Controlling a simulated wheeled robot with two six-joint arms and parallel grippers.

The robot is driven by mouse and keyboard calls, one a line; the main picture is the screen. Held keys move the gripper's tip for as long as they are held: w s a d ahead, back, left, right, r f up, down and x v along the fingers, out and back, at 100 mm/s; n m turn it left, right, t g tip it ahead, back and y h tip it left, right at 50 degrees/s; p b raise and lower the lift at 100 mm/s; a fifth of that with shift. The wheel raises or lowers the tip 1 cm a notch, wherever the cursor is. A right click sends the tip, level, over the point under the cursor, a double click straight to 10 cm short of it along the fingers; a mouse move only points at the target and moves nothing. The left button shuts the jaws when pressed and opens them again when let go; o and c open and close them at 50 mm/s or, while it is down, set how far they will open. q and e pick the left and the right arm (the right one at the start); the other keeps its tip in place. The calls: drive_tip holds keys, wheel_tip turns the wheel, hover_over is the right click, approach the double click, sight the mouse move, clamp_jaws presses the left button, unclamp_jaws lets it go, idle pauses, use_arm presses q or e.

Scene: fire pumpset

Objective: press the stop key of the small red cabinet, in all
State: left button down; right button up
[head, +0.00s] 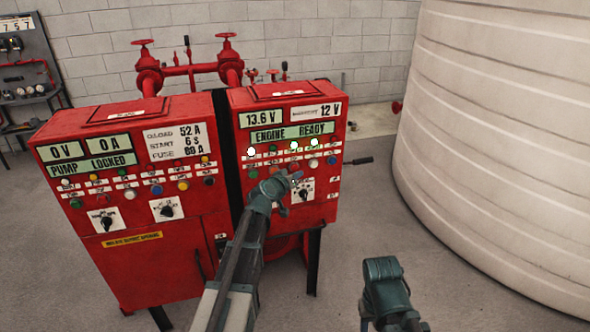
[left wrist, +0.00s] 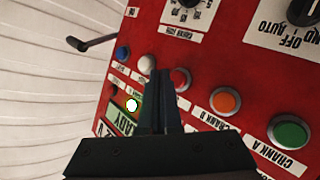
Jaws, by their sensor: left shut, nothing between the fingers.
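The small red cabinet (head: 237,178) stands at the centre of the head view, with its display reading "ENGINE READY". My left gripper (head: 295,177) is shut and empty in front of its button rows. In the left wrist view, the shut fingertips (left wrist: 161,74) lie between a white button (left wrist: 147,63) and a red button (left wrist: 182,79). The red button's label is partly hidden by the fingers, and I cannot read it as stop. Whether the fingertips touch the panel, I cannot tell. Part of my right arm's end shows at the bottom right; its fingers are not clear.
An orange button (left wrist: 225,101), a green button (left wrist: 290,132) and a blue button (left wrist: 122,54) are close by. A larger red cabinet (head: 150,270) stands at left. A big white tank (head: 500,150) fills the right. Floor between tank and cabinet is clear.

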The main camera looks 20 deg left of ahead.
use_arm(q)
drive_tip(key=s+d, duration=0.2)
drive_tip(key=s, duration=0.1)
drive_tip(key=shift+s+d, duration=0.1)
drive_tip(key=shift+s, duration=0.1)
idle(0.5)
drive_tip(key=s+d+f+m+g+h, duration=0.1)
drive_tip(key=s+d+f+m+g, duration=0.25)
drive_tip(key=s+d+f, duration=0.4)
drive_tip(key=s+d+f+m+g+h, duration=0.15)
drive_tip(key=s+d+f+g, duration=0.3)
drive_tip(key=s+d, duration=0.45)
drive_tip(key=s+f+m+g+y, duration=0.2)
drive_tip(key=s+g+y, duration=0.4)
drive_tip(key=s, duration=1.1)
drive_tip(key=shift+s+f+g, duration=0.25)
drive_tip(key=shift+f+g, duration=0.15)
drive_tip(key=shift+f, duration=0.25)
